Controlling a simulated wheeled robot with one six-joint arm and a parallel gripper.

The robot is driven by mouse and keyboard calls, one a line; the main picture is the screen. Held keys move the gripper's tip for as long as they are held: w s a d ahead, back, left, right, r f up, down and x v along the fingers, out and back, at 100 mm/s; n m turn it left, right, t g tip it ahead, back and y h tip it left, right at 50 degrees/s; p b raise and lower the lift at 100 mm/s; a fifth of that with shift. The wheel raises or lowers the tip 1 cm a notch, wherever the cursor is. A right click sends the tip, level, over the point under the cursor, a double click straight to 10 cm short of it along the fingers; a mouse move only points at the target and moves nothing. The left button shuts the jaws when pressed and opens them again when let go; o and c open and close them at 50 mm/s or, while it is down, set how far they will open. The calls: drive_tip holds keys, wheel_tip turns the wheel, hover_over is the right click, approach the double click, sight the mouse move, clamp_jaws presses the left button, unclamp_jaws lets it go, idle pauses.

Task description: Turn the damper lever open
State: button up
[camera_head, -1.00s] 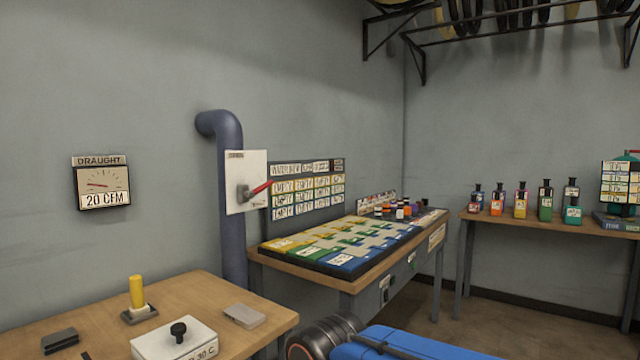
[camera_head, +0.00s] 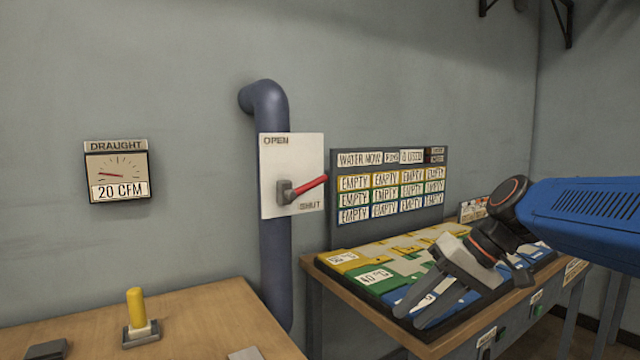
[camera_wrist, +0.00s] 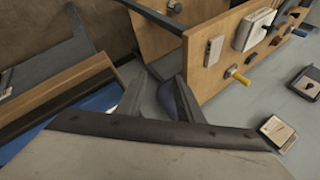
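The damper lever (camera_head: 312,187) is a red handle on a grey pivot, on a white plate (camera_head: 276,160) fixed in front of a blue-grey pipe (camera_head: 275,265). It points right and slightly up. The plate reads OPEN at top left and SHUT at bottom right, just below the handle's tip. The draught gauge (camera_head: 117,171) on the wall at left reads 20 CFM; it also shows at the right of the wrist view (camera_wrist: 277,132). My gripper (camera_head: 412,319) is open and empty, to the lower right of the lever and apart from it. The lever is not clear in the wrist view.
A bench (camera_head: 215,312) with a yellow upright handle (camera_head: 136,307) stands at lower left. A second bench (camera_head: 345,299) with a coloured tile board stands at right, under my arm. The wall between gauge and pipe is clear.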

drive_tip(key=w+a+r+n+g+y, duration=0.1)
drive_tip(key=w+a+r+y, duration=0.15)
drive_tip(key=w+r, duration=0.4)
drive_tip(key=w+a+r+n+g+y, duration=0.1)
drive_tip(key=w+a+r+n+y, duration=0.15)
drive_tip(key=w+r, duration=0.4)
drive_tip(key=n+g+y, duration=0.2)
drive_tip(key=n+y, duration=0.2)
drive_tip(key=y, duration=0.1)
approach(317, 182)
drive_tip(key=a, duration=1)
drive_tip(key=shift+s+f, duration=0.2)
drive_tip(key=shift+f, duration=0.15)
clamp_jaws()
